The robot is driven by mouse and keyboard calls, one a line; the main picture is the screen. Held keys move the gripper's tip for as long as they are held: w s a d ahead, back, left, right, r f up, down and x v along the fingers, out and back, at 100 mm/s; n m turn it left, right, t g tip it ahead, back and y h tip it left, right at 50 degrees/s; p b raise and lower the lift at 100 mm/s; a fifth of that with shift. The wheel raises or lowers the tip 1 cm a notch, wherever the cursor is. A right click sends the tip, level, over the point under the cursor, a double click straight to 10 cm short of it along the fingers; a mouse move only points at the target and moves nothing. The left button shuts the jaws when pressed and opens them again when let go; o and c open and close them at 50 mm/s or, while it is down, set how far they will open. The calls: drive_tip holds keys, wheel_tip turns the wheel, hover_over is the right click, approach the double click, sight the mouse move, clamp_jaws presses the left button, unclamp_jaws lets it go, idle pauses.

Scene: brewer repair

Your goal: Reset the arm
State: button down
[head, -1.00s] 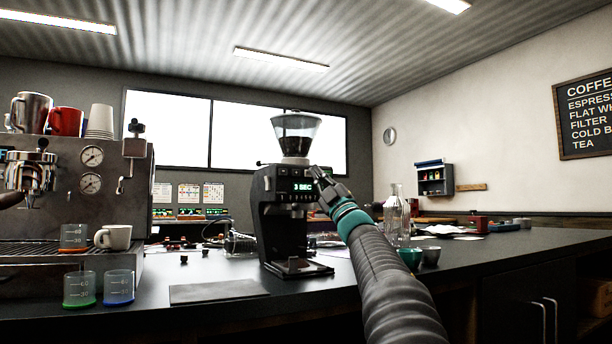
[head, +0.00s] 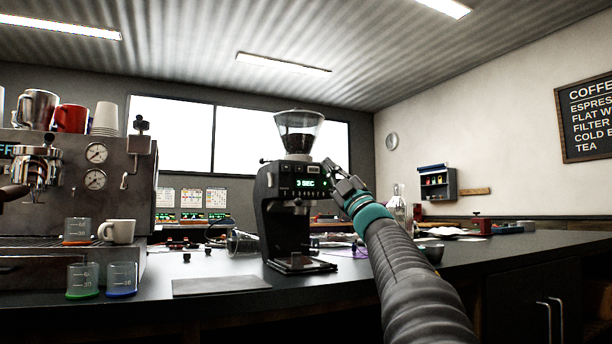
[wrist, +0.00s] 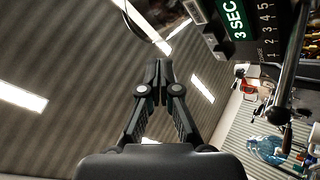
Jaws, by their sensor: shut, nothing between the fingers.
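My gripper (head: 328,165) is raised at the right side of the black coffee grinder (head: 284,215) in the head view, close to its lit "3 SEC" display. In the wrist view my gripper (wrist: 159,68) points up toward the ceiling, with its fingertips together and nothing between them. The grinder (wrist: 262,20) shows at the upper right there, with its display and number buttons. From these views I cannot tell whether the fingers touch the grinder.
An espresso machine (head: 75,190) stands at the left with cups on top. Measuring cups (head: 82,280) and a dark mat (head: 220,286) lie in front on the counter.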

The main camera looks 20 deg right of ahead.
drive_tip(key=shift+h, duration=0.3)
drive_tip(key=s+a+f+m+g+h+p, duration=0.1)
drive_tip(key=s+a+f+m+g+h, duration=0.3)
drive_tip(key=f, duration=0.4)
drive_tip(key=s+a+f+m+g+h+p, duration=0.2)
drive_tip(key=s+a+f+m+g+h, duration=0.15)
drive_tip(key=f+m, duration=0.35)
drive_tip(key=s+a+f+m+g+h+p, duration=0.1)
drive_tip(key=s+a+f+m+g+h, duration=0.25)
drive_tip(key=f, duration=0.55)
drive_tip(key=s+a+f+g+y+p, duration=0.1)
drive_tip(key=s+a+f+g, duration=0.2)
drive_tip(key=s+f, duration=0.5)
drive_tip(key=s+a+f+g+y, duration=0.2)
drive_tip(key=s+a+f+g, duration=0.1)
drive_tip(key=s+f, duration=0.5)
drive_tip(key=s+a+f+g+y+p, duration=0.1)
drive_tip(key=s+a+f+g+y, duration=0.1)
drive_tip(key=s+f, duration=0.6)
drive_tip(key=shift+s+a+f+g+p, duration=0.35)
drive_tip(key=shift+a+f+g, duration=0.45)
drive_tip(key=shift+a+f, duration=0.15)
